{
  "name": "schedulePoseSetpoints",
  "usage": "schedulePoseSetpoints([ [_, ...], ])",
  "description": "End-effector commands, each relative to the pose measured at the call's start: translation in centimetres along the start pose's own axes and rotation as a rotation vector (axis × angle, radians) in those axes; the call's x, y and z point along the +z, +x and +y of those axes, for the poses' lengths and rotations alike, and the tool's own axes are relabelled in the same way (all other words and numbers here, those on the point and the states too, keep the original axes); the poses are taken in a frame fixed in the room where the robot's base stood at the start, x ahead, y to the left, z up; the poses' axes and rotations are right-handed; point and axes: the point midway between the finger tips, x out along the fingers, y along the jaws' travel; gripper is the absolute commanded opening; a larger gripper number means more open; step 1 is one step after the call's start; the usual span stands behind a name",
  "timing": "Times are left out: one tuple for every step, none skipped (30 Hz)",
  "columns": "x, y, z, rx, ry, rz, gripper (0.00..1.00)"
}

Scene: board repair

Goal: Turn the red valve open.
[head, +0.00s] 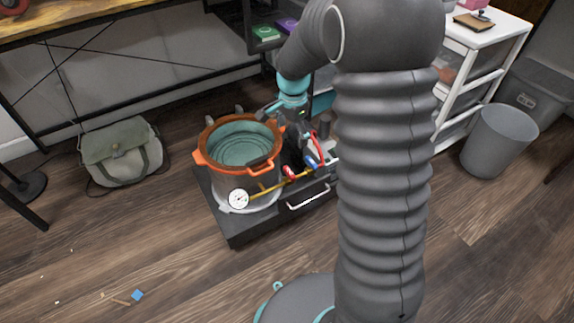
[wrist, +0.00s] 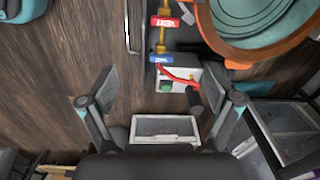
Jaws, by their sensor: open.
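The red valve (wrist: 165,22) is a red, lettered handle on a brass pipe near the top of the wrist view. In the head view the red valve (head: 289,172) is at the front of the pot, on the pipe right of the round gauge (head: 238,199). A blue valve (wrist: 160,59) sits on the same pipe, closer to my gripper. My gripper (wrist: 160,88) is open and empty, its fingers spread wide and apart from the red valve. In the head view my gripper is partly hidden among the equipment right of the pot.
An orange-rimmed pot (head: 197,157) stands on a dark base (head: 235,236) with a pale handle bar (head: 308,197). A red hose (wrist: 178,75) and a white box with a green button (wrist: 166,86) lie near the fingers. A bag (head: 122,152) and bin (head: 499,140) stand farther off.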

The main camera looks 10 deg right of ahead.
Motion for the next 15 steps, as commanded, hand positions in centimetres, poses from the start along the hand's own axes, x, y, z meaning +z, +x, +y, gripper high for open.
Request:
schedulePoseSetpoints([
  [-0.2, 1.8, -0.6, 0.017, 0.033, -0.008, 0.9],
  [-0.4, 2.5, -0.8, 0.023, 0.052, -0.01, 0.9],
  [-0.5, 3.3, -1.1, 0.03, 0.074, -0.013, 0.9],
  [-0.6, 3.8, -1.3, 0.035, 0.089, -0.015, 0.9],
  [-0.7, 4.2, -1.5, 0.039, 0.1, -0.016, 0.9],
  [-0.7, 4.7, -1.6, 0.043, 0.114, -0.017, 0.9],
  [-0.8, 5.0, -1.7, 0.045, 0.121, -0.018, 0.9],
  [-0.8, 5.2, -1.8, 0.047, 0.127, -0.019, 0.9],
  [-0.8, 5.5, -1.8, 0.049, 0.132, -0.019, 0.9],
  [-0.8, 5.7, -1.9, 0.05, 0.135, -0.02, 0.9],
  [-0.8, 6.0, -1.8, 0.051, 0.137, -0.02, 0.9],
  [-0.8, 6.3, -1.8, 0.051, 0.138, -0.02, 0.9],
  [-0.8, 6.7, -1.8, 0.051, 0.137, -0.02, 0.9],
  [-0.8, 7.0, -1.8, 0.051, 0.137, -0.02, 0.9],
  [-0.8, 7.6, -1.8, 0.051, 0.137, -0.02, 0.9],
])
